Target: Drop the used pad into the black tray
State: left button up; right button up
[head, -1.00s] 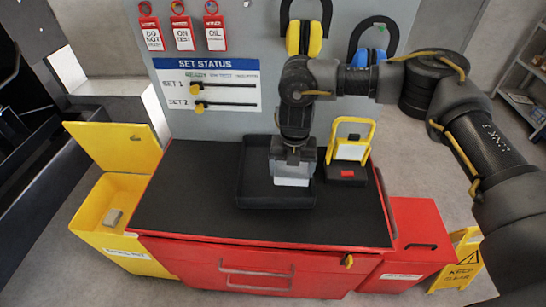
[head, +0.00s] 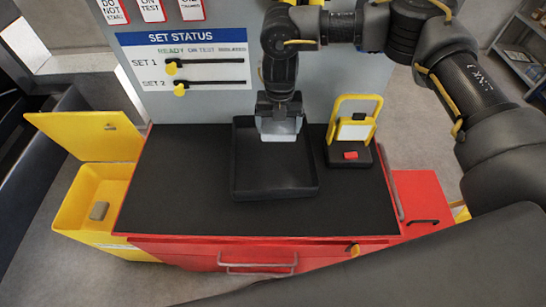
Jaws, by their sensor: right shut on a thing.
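The black tray (head: 276,191) lies on the dark top of the red cabinet, with a bare floor in its front part. My right gripper (head: 279,124) points down over the back part of the tray. It is shut on a pale grey block-like thing (head: 279,135), which looks like the pad. Its underside seems to be above the tray floor, but I cannot tell the exact gap. The fingertips are hard to make out against it. My left gripper is not in view.
A black stand with a yellow frame and red block (head: 351,156) is close right of the tray. The open yellow bin (head: 75,205) at left holds a small grey block (head: 99,211). A grey status panel (head: 190,60) rises behind. The black worktop (head: 180,180) is clear left of the tray.

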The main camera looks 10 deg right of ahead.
jog(key=f, duration=0.1)
jog(key=w+f+b, duration=0.1)
jog(key=f, duration=0.1)
jog(key=shift+w+f, duration=0.3)
jog(key=shift+w, duration=0.1)
jog(key=shift+s+f+b, duration=0.25)
jog(key=shift+f+b, duration=0.35)
jog(key=shift+f, duration=0.1)
jog(key=o, duration=0.8)
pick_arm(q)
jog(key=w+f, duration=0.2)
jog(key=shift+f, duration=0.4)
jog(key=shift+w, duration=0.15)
pick_arm(e)
jog(key=shift+s+r, duration=0.1)
